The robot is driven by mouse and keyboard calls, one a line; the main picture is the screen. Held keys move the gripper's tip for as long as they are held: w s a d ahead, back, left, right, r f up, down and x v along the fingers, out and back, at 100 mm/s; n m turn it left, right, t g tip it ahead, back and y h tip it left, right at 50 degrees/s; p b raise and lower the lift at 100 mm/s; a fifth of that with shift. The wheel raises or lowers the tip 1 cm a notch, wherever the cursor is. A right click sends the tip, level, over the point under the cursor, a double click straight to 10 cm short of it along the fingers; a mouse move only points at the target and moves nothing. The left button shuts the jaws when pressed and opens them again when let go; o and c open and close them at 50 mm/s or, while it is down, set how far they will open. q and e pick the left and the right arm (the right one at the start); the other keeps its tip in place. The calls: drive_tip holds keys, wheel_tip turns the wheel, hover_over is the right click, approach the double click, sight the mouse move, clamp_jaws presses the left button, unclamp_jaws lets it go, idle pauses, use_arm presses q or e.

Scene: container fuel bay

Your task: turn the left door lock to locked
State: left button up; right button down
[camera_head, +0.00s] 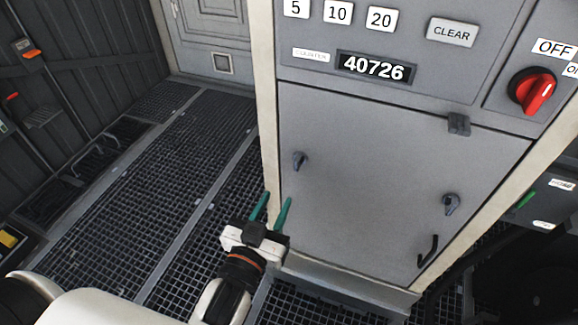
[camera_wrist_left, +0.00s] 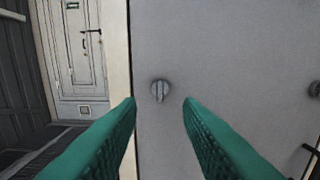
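The left door lock (camera_head: 299,160) is a small grey knob near the upper left of a grey cabinet door (camera_head: 360,190). In the left wrist view the lock (camera_wrist_left: 160,90) sits centred between my fingers, its grip bar about upright. My left gripper (camera_head: 274,204) is open and empty, with green fingers pointing up toward the door, below and left of the lock and apart from it. A second lock (camera_head: 451,203) is on the right of the door, partly visible in the wrist view (camera_wrist_left: 314,89). My right gripper is not in view.
A black door handle (camera_head: 428,251) is at the lower right of the door. Above are a counter display (camera_head: 374,67) reading 40726, buttons and a red rotary switch (camera_head: 533,91). A pale cabinet edge (camera_head: 266,110) borders the door's left side. Grated floor (camera_head: 130,205) lies open at the left.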

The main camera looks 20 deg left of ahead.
sight(296, 163)
use_arm(q)
drive_tip(key=w, duration=0.6)
drive_tip(key=w+p, duration=0.1)
drive_tip(key=w, duration=0.5)
drive_tip(key=shift+d, duration=0.2)
drive_tip(key=shift+s, duration=0.1)
clamp_jaws()
